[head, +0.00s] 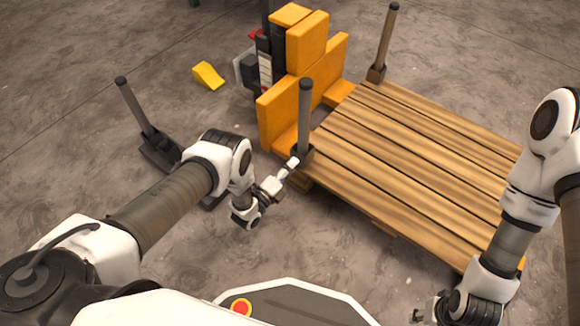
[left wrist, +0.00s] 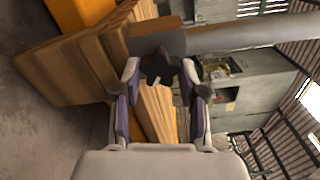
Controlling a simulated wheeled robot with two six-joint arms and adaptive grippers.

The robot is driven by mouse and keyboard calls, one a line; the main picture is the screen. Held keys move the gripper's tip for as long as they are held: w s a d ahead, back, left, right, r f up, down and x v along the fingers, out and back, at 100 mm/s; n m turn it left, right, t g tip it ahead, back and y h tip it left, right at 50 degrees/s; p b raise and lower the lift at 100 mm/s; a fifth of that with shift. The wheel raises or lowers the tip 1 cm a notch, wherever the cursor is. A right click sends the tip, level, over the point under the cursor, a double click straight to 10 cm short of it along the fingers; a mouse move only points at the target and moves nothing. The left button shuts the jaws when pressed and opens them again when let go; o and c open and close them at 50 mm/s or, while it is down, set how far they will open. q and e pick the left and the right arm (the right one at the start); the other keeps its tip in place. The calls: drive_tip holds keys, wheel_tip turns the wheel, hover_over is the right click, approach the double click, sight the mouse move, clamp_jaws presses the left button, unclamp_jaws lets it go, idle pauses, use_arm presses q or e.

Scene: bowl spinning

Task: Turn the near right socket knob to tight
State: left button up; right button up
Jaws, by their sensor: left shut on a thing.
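A wooden pallet (head: 420,165) lies right of centre in the head view. A grey post (head: 305,115) stands upright in a dark socket (head: 303,154) at the pallet's left corner, nearest my left arm. In the left wrist view, a dark star-shaped knob (left wrist: 158,66) sits at the foot of the post (left wrist: 240,35), between my fingertips. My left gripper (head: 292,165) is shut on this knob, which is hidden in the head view. My right gripper (head: 428,316) is low at the right, away from the socket; its jaws are too small and cut off to read.
An orange pallet-truck-like machine (head: 290,85) stands against the pallet's far left side. Another post (head: 385,45) rises at the far corner. A separate post with a dark base (head: 135,105) stands left on the floor. A yellow wedge (head: 208,75) lies on open floor.

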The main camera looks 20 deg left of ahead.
use_arm(q)
drive_tip(key=o, duration=1.1)
drive_tip(key=shift+o, duration=0.2)
drive_tip(key=v, duration=1.2)
